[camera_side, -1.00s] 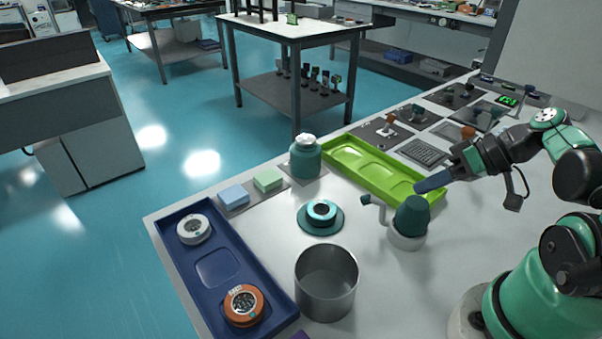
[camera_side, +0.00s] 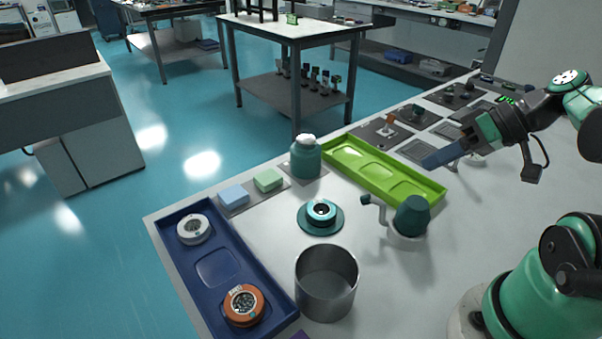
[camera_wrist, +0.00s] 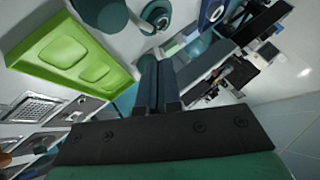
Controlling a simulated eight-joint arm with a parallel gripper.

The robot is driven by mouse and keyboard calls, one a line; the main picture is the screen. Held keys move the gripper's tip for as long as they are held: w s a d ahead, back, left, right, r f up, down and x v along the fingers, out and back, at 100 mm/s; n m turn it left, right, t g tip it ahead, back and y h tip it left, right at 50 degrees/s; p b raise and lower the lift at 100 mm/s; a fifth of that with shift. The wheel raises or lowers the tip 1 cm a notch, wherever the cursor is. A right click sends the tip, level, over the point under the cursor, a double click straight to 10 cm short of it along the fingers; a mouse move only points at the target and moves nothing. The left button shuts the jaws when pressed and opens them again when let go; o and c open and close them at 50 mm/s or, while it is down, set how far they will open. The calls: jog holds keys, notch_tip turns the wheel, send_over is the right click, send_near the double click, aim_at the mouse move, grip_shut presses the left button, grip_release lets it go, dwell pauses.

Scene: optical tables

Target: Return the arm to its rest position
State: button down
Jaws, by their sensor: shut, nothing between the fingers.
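My gripper (camera_side: 428,163) is shut and empty. In the side view it hangs in the air at the right, its blue fingers pointing left above the right end of the green tray. In the wrist view its two fingers (camera_wrist: 158,68) lie together with nothing between them. The green tray (camera_side: 345,152) is empty and also shows at the left of the wrist view (camera_wrist: 40,58). My gripper is apart from the teal-topped device with a side arm (camera_side: 410,215), which stands on the table just below it.
A blue tray (camera_side: 165,239) holds a white ring part (camera_side: 193,229) and an orange one (camera_side: 243,305). A metal pot (camera_side: 326,282), a teal disc part (camera_side: 320,215) and a teal bottle (camera_side: 305,158) stand on the table. Several panels line the back right. The air around my gripper is clear.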

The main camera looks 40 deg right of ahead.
jog(key=w+a+f+g+h, duration=0.2)
jog(key=shift+w+a+f+h, duration=0.15)
jog(key=shift+w+f+h, duration=0.05)
jog(key=shift+h, duration=0.2)
jog(key=w+a+h, duration=0.1)
jog(key=w+a+r+n+t, duration=0.1)
jog(key=w+a+h, duration=0.1)
jog(key=w+a, duration=0.1)
jog(key=shift+r+n+t+h, duration=0.3)
jog(key=shift+n+t, duration=0.1)
